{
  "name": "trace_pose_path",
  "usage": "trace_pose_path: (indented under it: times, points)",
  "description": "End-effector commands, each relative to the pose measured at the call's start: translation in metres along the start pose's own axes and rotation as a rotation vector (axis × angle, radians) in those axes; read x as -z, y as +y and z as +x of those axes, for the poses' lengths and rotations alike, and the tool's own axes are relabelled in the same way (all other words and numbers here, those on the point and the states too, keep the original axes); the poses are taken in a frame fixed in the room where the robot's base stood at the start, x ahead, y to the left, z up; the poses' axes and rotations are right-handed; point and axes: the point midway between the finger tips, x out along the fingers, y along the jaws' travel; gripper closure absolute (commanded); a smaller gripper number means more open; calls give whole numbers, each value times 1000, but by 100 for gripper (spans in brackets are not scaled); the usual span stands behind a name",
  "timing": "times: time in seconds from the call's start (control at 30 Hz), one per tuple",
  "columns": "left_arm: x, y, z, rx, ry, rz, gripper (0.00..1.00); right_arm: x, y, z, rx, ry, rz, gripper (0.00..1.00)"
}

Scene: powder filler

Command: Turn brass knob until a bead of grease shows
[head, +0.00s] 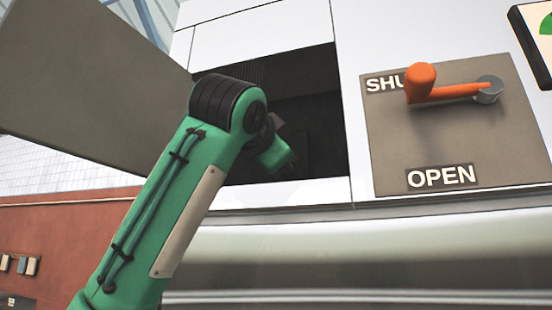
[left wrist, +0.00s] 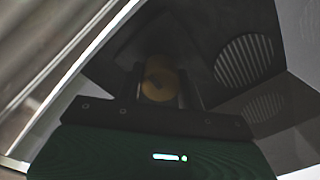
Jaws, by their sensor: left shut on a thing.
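In the left wrist view the brass knob (left wrist: 158,84) sits in a dark recess, a dull yellow round shape with a dark mark on its face. My left gripper (left wrist: 160,88) has its two dark fingers on either side of the knob and is shut on it. In the head view my green left arm reaches into the dark opening, and the wrist (head: 275,155) is inside it; the fingertips and the knob are hidden there. I can make out no grease bead in the dim light. My right gripper is in neither view.
A grey door panel (head: 85,75) stands open left of the opening (head: 318,130). To the right, an orange lever (head: 450,92) on a grey plate (head: 400,150) points to SHUT. Slotted vents (left wrist: 245,60) line the recess wall. A metal ledge (head: 400,245) runs below.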

Motion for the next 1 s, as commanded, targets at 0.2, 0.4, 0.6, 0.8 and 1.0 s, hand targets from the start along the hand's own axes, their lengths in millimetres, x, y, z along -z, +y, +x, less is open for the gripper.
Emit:
trace_pose_path:
  times: [0.2,0.4,0.6,0.8,1.0]
  points:
    - [0,-1,-1,2,3,67,85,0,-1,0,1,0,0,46]
    - [1,-1,-1,2,3,88,85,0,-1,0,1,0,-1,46]
    - [1,-1,-1,2,4,89,85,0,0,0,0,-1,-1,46]
    - [1,-1,-1,1,3,88,51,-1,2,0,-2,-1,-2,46]
    - [0,0,0,0,3,88,41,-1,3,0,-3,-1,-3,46]
